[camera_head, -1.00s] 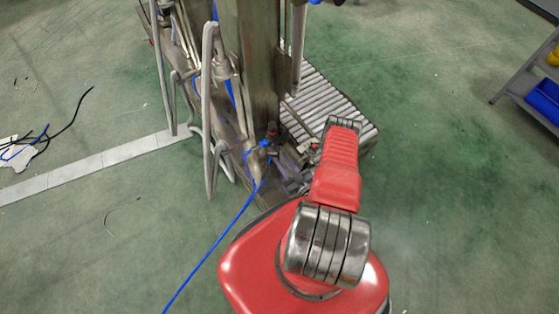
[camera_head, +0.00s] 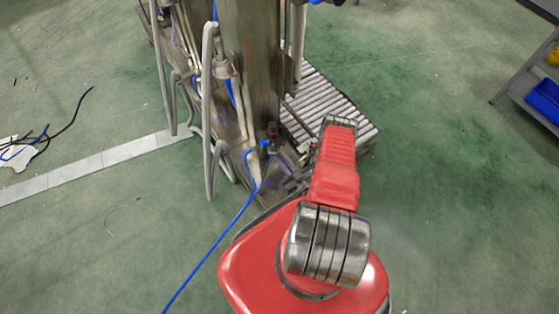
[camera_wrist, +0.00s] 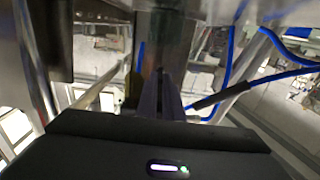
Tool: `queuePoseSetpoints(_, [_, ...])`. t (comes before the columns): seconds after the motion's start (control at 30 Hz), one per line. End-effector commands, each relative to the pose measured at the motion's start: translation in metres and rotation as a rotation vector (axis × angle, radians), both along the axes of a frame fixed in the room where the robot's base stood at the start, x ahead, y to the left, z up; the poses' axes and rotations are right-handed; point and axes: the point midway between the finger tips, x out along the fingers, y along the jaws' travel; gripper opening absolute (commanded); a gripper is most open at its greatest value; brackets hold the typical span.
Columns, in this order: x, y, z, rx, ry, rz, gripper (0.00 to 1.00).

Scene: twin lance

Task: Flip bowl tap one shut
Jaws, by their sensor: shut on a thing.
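My gripper (camera_wrist: 161,88) points forward in the wrist view, its narrow fingers closed together at the middle. It is shut on a small part at the foot of the steel machine, which I take to be the bowl tap's lever; the fingers hide it and its angle cannot be told. In the head view my gripper (camera_head: 290,184) is low beside the machine's column (camera_head: 250,70), partly hidden by my red arm. A small fitting with a dark red top (camera_head: 272,130) and a blue hose stands just beyond it.
A roller conveyor (camera_head: 318,92) lies behind my arm. Bent grey tube frames (camera_head: 208,120) stand left of the column. A blue hose (camera_head: 228,232) trails over the floor. Blue hoses (camera_wrist: 285,48) also run close on the right in the wrist view. The green floor is open at right.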

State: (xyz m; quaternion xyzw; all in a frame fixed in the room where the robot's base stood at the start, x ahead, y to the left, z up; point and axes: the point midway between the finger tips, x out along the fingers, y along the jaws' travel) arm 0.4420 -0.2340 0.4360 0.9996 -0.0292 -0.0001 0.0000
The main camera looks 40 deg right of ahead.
Motion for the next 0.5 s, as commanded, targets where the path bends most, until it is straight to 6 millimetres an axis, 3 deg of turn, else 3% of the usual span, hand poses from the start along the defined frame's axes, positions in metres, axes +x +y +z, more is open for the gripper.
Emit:
queuePoseSetpoints(0.03, [0.0, 0.0, 0.0, 0.0, 0.0, 0.0, 0.0])
queuePoseSetpoints(0.07, [0.001, 0.015, -0.001, 0.003, 0.002, 0.009, 0.0])
queuePoseSetpoints(0.17, [0.001, 0.005, 0.0, 0.0, 0.0, 0.003, 0.0])
queuePoseSetpoints(0.5, [0.001, 0.005, -0.001, 0.002, 0.002, -0.024, 0.0])
